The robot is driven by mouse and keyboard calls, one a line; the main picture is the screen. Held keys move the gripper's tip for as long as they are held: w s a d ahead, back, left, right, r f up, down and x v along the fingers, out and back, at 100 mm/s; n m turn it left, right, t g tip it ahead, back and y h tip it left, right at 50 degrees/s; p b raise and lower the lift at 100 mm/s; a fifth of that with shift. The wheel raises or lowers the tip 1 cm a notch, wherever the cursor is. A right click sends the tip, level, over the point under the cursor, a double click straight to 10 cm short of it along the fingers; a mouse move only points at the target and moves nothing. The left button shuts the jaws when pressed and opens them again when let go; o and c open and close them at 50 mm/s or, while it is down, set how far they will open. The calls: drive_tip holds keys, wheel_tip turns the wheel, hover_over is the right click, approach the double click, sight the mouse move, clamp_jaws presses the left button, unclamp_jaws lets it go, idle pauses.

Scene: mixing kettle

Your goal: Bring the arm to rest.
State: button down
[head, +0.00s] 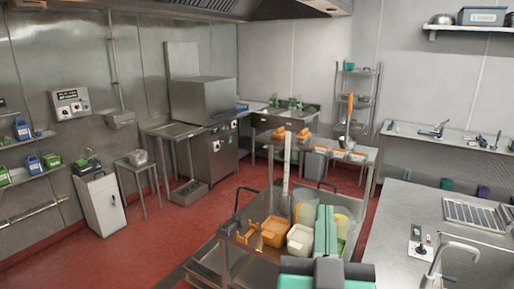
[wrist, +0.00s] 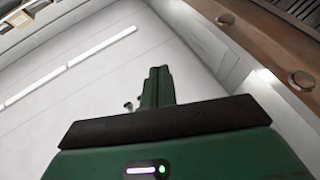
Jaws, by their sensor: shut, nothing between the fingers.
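My gripper (wrist: 160,82) shows in the wrist view, green with a black plate at its base. Its fingers are together and nothing is between them. Past the fingers are a pale ceiling with strip lights and a metal hood edge, so the gripper is tilted upward. In the head view my green arm (head: 325,232) stands at the bottom centre, in front of a metal cart (head: 240,240). I cannot make out the fingertips in the head view.
The cart carries an orange tub (head: 274,231), a cream tub (head: 300,240) and clear containers. A steel counter (head: 400,215) with a sink and tap is at the right. Red floor (head: 150,225) is open at the left. A hood (head: 250,9) hangs above.

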drive_tip(key=s+a+r+n+t+y, duration=0.2)
drive_tip(key=s+a+r+y, duration=0.3)
drive_tip(key=s+a+r, duration=0.55)
wheel_tip(320, 180, up, 13)
drive_tip(key=s+a+p, duration=0.1)
drive_tip(key=s+p, duration=0.1)
drive_tip(key=p, duration=1.2)
drive_tip(key=shift+s+f+y, duration=0.15)
drive_tip(key=shift+f+y, duration=0.05)
drive_tip(key=shift+y, duration=0.1)
